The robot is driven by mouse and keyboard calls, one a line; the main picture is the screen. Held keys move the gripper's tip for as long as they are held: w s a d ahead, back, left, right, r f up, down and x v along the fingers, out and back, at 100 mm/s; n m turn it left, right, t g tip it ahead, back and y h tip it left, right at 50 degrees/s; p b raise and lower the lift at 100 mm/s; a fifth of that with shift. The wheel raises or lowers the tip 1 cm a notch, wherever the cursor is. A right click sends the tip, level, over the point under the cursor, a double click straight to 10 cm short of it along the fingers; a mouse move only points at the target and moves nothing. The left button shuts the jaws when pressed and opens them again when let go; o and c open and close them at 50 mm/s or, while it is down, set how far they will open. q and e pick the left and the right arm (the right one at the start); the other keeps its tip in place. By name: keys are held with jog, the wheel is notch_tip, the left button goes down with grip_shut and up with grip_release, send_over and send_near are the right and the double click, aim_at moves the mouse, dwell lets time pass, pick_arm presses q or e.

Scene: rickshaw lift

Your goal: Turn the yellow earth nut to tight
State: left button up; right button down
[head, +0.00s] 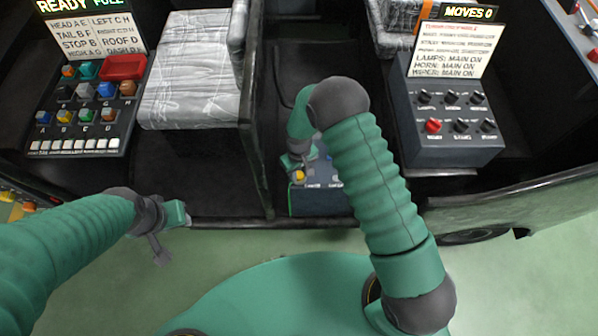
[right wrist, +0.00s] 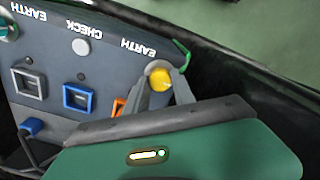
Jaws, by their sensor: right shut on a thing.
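The yellow earth nut (right wrist: 160,79) is a round yellow knob by a white EARTH label on a blue-grey panel (right wrist: 110,62). In the right wrist view it sits between the fingertips of my right gripper (right wrist: 164,82), which is shut on it. In the head view the nut (head: 299,176) shows just below my right gripper (head: 297,163), low in the footwell. The nut's tightness cannot be told. My left gripper (head: 170,228) is over the green floor at the left, apart from the panel; its finger opening is unclear.
The panel also has a white CHECK button (right wrist: 81,47), square sockets and a blue plug (right wrist: 32,126). A dark rail (right wrist: 255,80) runs close beside my right gripper. A grey seat (head: 190,70) and two control boxes (head: 85,105) (head: 455,120) flank the footwell.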

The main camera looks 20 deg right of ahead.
aim_at(299, 174)
jog(key=c, duration=1.4)
grip_release()
jog(key=shift+w+r, duration=0.15)
jog(key=shift+w, duration=0.1)
jog(key=shift+c, duration=0.2)
jog(key=o, duration=0.4)
jog(key=shift+s, duration=0.15)
notch_tip(299, 174, up, 17)
jog(key=shift+f+p, duration=0.2)
jog(key=shift+p, duration=0.8)
